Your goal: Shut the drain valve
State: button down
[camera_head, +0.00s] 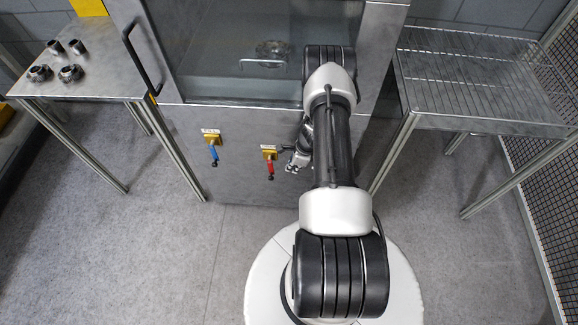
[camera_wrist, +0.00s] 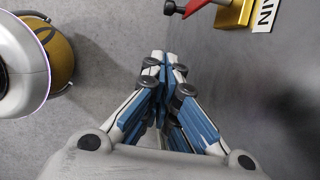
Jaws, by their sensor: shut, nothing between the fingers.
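Two lever valves are on the cabinet's front panel. The right one, a red-lever valve (camera_head: 270,168), has a yellow body and a white label; its lever hangs down. In the wrist view this red lever (camera_wrist: 196,7) shows at the top edge, cut off, with a dark tip; the label is partly visible and seems to end in "IN". The left valve has a blue lever (camera_head: 213,155), also hanging down. My gripper (camera_head: 292,167) is just right of the red lever, apart from it. In the wrist view my gripper (camera_wrist: 166,62) is shut and empty, fingertips together.
The cabinet has a window (camera_head: 240,50) and a door handle (camera_head: 140,58). A table (camera_head: 105,88) with several metal parts stands left; an empty wire rack (camera_head: 480,85) stands right. The grey floor (camera_head: 150,260) in front is clear.

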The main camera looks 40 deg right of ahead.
aim_at(270, 171)
jog(key=w+a+f+b, duration=0.3)
jog(key=w+f, duration=0.1)
jog(key=f, duration=0.5)
jog(key=shift+w, duration=0.25)
jog(key=shift+b, duration=0.3)
jog(key=shift+w+a+f+b, duration=0.3)
jog(key=shift+w+a+b, duration=0.1)
jog(key=shift+b, duration=0.2)
